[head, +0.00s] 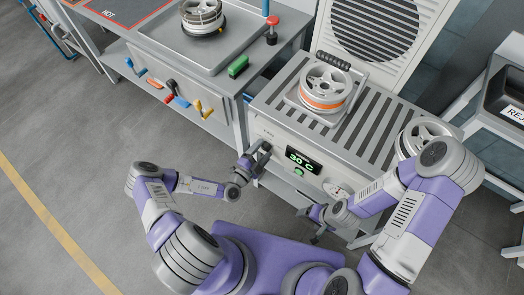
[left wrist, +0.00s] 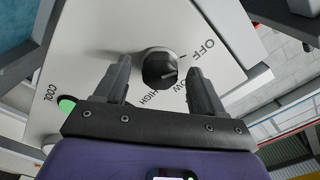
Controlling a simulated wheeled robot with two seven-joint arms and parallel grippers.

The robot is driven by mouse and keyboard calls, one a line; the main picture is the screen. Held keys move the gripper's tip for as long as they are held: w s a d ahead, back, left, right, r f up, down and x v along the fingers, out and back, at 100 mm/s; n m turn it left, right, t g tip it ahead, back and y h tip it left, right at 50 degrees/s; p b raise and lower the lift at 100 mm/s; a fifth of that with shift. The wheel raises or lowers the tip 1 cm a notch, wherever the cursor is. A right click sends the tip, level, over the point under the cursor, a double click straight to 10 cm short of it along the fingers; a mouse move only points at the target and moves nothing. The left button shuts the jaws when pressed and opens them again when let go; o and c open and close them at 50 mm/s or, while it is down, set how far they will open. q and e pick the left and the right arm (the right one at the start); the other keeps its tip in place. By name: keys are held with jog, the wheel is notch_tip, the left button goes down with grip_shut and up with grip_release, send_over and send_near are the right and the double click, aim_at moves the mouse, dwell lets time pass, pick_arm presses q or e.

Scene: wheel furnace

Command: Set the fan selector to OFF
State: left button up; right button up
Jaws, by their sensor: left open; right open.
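The fan selector (left wrist: 160,69) is a black round knob on a white panel in the left wrist view. OFF, LOW and HIGH are printed around it; its small pale mark appears to point toward LOW. My left gripper (left wrist: 161,88) is open, with one finger on each side of the knob; contact cannot be told. In the head view my left gripper (head: 259,152) is at the left part of the cooling bench's front panel and hides the selector. My right gripper (head: 310,224) is open and empty, low in front of the panel's right part.
The panel carries a green-lit display (head: 303,160) reading 30 C, a green button (head: 299,172) and a round dial (head: 339,190). A wheel with an orange band (head: 323,103) sits on the slatted top. A bench with colored-handled tools (head: 180,101) stands at left.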

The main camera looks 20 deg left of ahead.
pick_arm(q)
jog(key=p+v, duration=0.1)
jog(key=v, duration=0.6)
jog(key=shift+s, duration=0.3)
jog(key=shift+a, duration=0.1)
jog(key=s+d+r+m+g+h, duration=0.1)
jog(key=s+d+m+g+h, duration=0.25)
jog(key=d+m, duration=0.3)
jog(key=s+d+r+m+g+h, duration=0.25)
jog(key=d+m+g+h, duration=0.2)
jog(key=m, duration=0.25)
jog(key=s+d+f+m+g+y, duration=0.1)
jog(key=s+m+g, duration=0.5)
jog(key=m, duration=0.3)
jog(key=s+d+f+m+g, duration=0.2)
jog(key=s+m+g, duration=0.3)
jog(key=s+m, duration=0.3)
jog(key=a+f+m+g+y, duration=0.1)
jog(key=a+m+y, duration=0.25)
jog(key=m, duration=0.35)
jog(key=a+f+m+y, duration=0.2)
jog(key=a+m+y, duration=0.15)
jog(key=m, duration=0.35)
jog(key=w+r+m+t+y, duration=0.2)
jog(key=w+m, duration=0.4)
jog(key=m, duration=0.3)
jog(key=shift+a+t, duration=0.2)
jog(key=shift+t, duration=0.5)
